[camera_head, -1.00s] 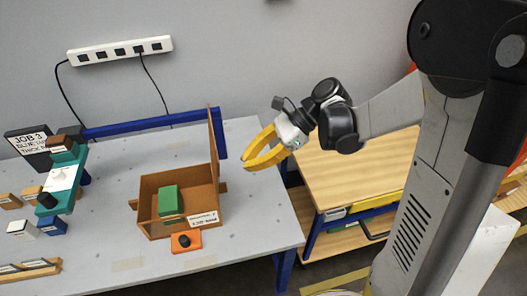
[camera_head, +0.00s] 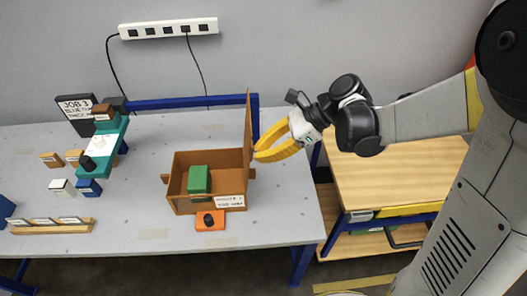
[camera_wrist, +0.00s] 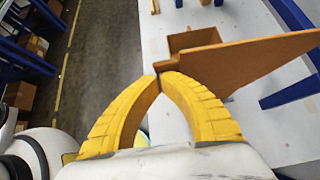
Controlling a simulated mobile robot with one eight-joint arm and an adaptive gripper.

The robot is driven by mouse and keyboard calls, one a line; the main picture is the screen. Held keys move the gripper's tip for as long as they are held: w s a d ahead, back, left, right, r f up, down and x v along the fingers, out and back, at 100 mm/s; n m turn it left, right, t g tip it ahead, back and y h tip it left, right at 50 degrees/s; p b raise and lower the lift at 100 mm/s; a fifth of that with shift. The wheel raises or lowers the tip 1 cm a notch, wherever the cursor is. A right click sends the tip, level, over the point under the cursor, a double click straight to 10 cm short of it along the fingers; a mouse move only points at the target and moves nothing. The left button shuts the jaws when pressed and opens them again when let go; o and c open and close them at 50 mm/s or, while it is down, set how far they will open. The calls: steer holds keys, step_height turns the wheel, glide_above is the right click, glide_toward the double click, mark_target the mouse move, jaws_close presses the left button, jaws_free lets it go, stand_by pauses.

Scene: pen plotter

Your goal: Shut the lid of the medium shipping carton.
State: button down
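The brown carton (camera_head: 180,196) sits on the grey table, open at the top, with a green block (camera_head: 199,179) inside. Its lid (camera_head: 249,125) stands upright along the carton's right side. My gripper (camera_head: 256,157) is just right of the lid, on its outer side, with yellow fingers whose tips come together. In the wrist view the gripper's tips (camera_wrist: 159,76) meet right at the lid's (camera_wrist: 235,52) lower edge, by a small notch. Nothing shows held between them. I cannot tell whether they touch the lid. Part of the carton (camera_wrist: 192,38) shows behind the lid.
An orange block with a black knob (camera_head: 210,221) sits in front of the carton. A teal plotter (camera_head: 107,148) and small blocks stand to the left. A blue bar (camera_head: 180,102) runs behind the carton. A wooden-topped bench (camera_head: 390,175) is to the right.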

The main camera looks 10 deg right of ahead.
steer(key=shift+a+r+h+p, duration=0.15)
steer(key=shift+a+h+p, duration=0.15)
steer(key=shift+a, duration=0.3)
steer(key=shift+a+r+h+p, duration=0.15)
steer(key=shift+a+h+p, duration=0.1)
steer(key=shift+a, duration=0.3)
steer(key=a+f+h, duration=0.3)
steer(key=a+h, duration=0.2)
steer(key=a, duration=0.4)
steer(key=a+f+h, duration=0.3)
steer(key=a+h, duration=0.1)
steer(key=a, duration=0.5)
steer(key=a+f+b, duration=0.3)
steer(key=f+b, duration=0.1)
steer(key=f, duration=0.3)
steer(key=a+f+b, duration=0.4)
steer(key=f+b, duration=0.1)
steer(key=f, duration=0.2)
steer(key=shift+w+a+f, duration=0.2)
steer(key=shift+w, duration=0.25)
